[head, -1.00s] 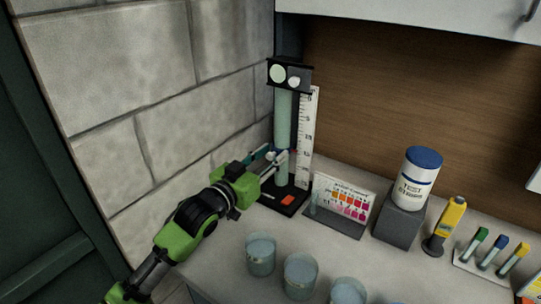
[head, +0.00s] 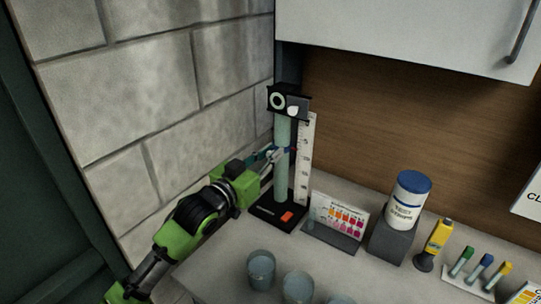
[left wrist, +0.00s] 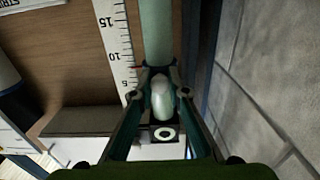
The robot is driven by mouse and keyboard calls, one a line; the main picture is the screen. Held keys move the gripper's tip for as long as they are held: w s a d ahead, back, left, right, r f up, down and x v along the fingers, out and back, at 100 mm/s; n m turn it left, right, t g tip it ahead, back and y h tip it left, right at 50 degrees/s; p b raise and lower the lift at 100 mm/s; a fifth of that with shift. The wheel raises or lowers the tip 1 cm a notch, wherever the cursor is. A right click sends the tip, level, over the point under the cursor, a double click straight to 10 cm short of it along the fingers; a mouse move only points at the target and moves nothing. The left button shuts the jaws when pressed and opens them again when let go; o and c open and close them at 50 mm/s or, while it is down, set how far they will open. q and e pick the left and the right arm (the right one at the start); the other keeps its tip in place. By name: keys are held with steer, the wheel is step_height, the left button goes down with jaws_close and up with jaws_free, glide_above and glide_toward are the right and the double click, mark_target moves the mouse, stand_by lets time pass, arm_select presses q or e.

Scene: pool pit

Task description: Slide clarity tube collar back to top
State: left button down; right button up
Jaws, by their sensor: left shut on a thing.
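The clarity tube (head: 281,178) is a tall pale green cylinder standing upright on a black base (head: 272,213) near the wall corner. A black head piece (head: 289,101) with a ring mark and a white spot tops it. My left gripper (head: 281,153) is shut on the dark blue collar around the tube, in its upper half. The fingers hide much of the collar. In the left wrist view, the tube (left wrist: 156,35) runs down between the fingertips (left wrist: 160,95), with a pale rounded shape there and the ring mark (left wrist: 163,134) beyond. My right gripper is not in view.
A white ruler scale (head: 306,160) stands close beside the tube. A colour chart (head: 337,218), a white jar (head: 408,201) on a grey block and a yellow meter (head: 437,238) are to the right. Beakers (head: 262,270) stand in front. A cabinet (head: 420,30) hangs above.

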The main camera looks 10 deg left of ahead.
mark_target(278, 119)
arm_select(q)
step_height(278, 119, up, 9)
steer(key=p, duration=0.6)
steer(key=shift+f, duration=0.15)
steer(key=c, duration=2.1)
jaws_free()
steer(key=shift+r, duration=0.2)
steer(key=shift+o, duration=0.7)
steer(key=shift+f, duration=0.15)
steer(key=shift+s+a+f, duration=0.1)
steer(key=shift+s+f, duration=0.05)
steer(key=v, duration=1.1)
steer(key=shift+s, duration=0.3)
steer(key=shift+a, duration=0.1)
